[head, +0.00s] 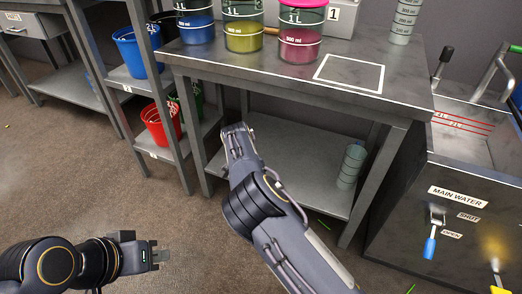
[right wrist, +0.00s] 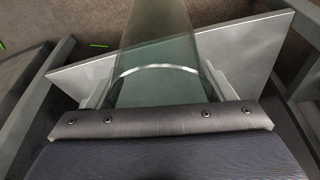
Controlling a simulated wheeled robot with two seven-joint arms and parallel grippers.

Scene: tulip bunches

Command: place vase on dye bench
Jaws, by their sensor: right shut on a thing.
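The dye bench (head: 345,110) is a grey metal table with a white square outline (head: 350,73) on its top, empty inside. My right gripper (head: 235,140) is in front of the bench, below its top edge. In the right wrist view it is shut on a clear glass vase (right wrist: 155,85) with a white line across it. I cannot make out the vase in the head view. My left gripper (head: 160,256) is low at the left, over the floor, with nothing seen in it. Its fingers are too small to tell if they are open.
Blue (head: 196,25), yellow (head: 243,28) and magenta (head: 301,35) dye containers stand left of the outline. A clear measuring vessel (head: 403,20) stands at the back right. Another vessel (head: 351,165) is on the lower shelf. A MAIN WATER sink unit (head: 455,205) stands right.

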